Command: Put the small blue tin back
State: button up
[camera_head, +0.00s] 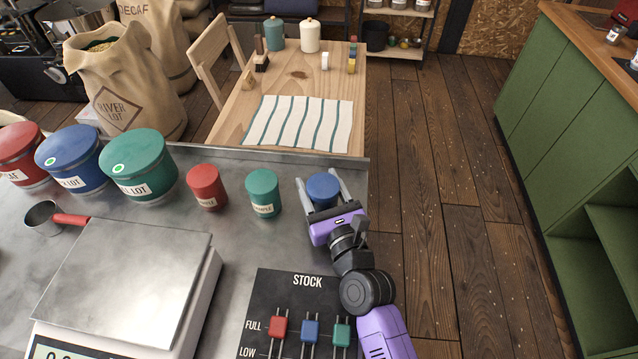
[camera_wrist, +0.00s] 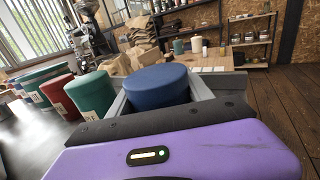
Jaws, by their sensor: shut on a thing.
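The small blue tin (camera_head: 322,188) is at the right end of the steel counter (camera_head: 250,230), to the right of the small green tin (camera_head: 263,192) and the small red tin (camera_head: 207,187). My gripper (camera_head: 324,190) is around the small blue tin, one finger on each side, and shut on it. In the wrist view the blue lid (camera_wrist: 157,86) shows between the fingers; the lower body is hidden behind my gripper. I cannot tell whether its base touches the counter. The small green tin (camera_wrist: 91,95) stands just left of my gripper.
Large red (camera_head: 20,152), blue (camera_head: 72,160) and green (camera_head: 138,166) tins line the counter's left. A scale (camera_head: 130,280), a red-handled scoop (camera_head: 50,215) and a STOCK slider board (camera_head: 262,300) lie nearer. A wooden table with a striped cloth (camera_head: 300,122) stands beyond. Floor is clear to the right.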

jog(key=o, duration=1.6)
jog(key=shift+r, duration=0.1)
jog(key=v, duration=1.2)
jog(key=shift+b, duration=0.4)
